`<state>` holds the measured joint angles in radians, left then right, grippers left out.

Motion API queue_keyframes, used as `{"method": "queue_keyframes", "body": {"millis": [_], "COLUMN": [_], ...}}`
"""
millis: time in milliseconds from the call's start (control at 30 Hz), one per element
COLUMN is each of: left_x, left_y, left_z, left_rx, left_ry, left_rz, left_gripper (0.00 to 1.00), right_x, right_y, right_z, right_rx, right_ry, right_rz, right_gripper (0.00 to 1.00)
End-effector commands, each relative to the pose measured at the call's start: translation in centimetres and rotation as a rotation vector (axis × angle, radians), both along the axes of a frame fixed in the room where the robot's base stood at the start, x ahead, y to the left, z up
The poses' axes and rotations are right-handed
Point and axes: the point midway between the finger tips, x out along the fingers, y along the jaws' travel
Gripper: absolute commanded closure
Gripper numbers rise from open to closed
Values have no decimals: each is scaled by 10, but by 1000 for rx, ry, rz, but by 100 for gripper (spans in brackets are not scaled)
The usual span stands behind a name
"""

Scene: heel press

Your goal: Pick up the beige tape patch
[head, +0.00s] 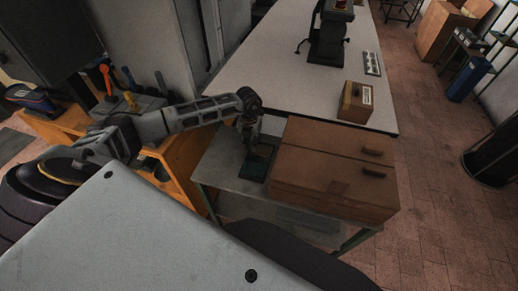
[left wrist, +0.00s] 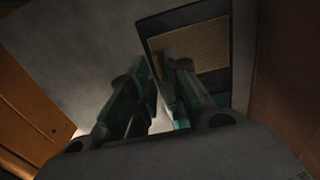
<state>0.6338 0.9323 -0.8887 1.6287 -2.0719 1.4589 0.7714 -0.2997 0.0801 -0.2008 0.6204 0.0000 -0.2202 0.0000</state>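The beige tape patch (left wrist: 205,45) is a flat, ribbed rectangle on a dark mat (left wrist: 215,83) in the left wrist view. The dark mat (head: 254,170) lies on the grey lower shelf in the head view, where I cannot make out the patch. My left gripper (left wrist: 157,62) is open, with a gap between its fingers and nothing held. Its right fingertip overlaps the patch's left edge in the picture; I cannot tell whether it touches. In the head view my left gripper (head: 252,142) points down over the mat. My right gripper is not in view.
A brown drawer unit (head: 325,193) stands close on the right of the mat. The grey tabletop (head: 270,65) edge is just behind my gripper. An orange tool cart (head: 185,155) stands left. The grey shelf (head: 222,160) is bare left of the mat.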

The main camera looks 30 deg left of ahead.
Motion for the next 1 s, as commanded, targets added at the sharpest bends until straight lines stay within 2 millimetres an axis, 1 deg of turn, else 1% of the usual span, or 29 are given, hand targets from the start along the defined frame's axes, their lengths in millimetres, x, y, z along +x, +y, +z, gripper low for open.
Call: {"method": "queue_keyframes", "body": {"millis": [100,200,633,667,767,800,1000], "left_x": [-1,-1,0,0,0,0,0], "left_y": [-1,0,0,-1,0,0,0], "left_z": [-10,-13,-13,-13,-13,-13,-13], "left_rx": [-1,0,0,0,0,0,0], "left_ry": [2,2,1,1,1,1,1], "left_rz": [0,0,0,0,0,0,0], "left_gripper": [82,82,82,85,98,100,100], "right_x": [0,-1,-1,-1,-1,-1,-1], "right_y": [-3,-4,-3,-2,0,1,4], "right_z": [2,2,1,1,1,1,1], "right_rx": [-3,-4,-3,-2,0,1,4], "right_ry": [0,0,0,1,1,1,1], "right_rz": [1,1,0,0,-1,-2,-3], "right_gripper": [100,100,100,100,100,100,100]}}
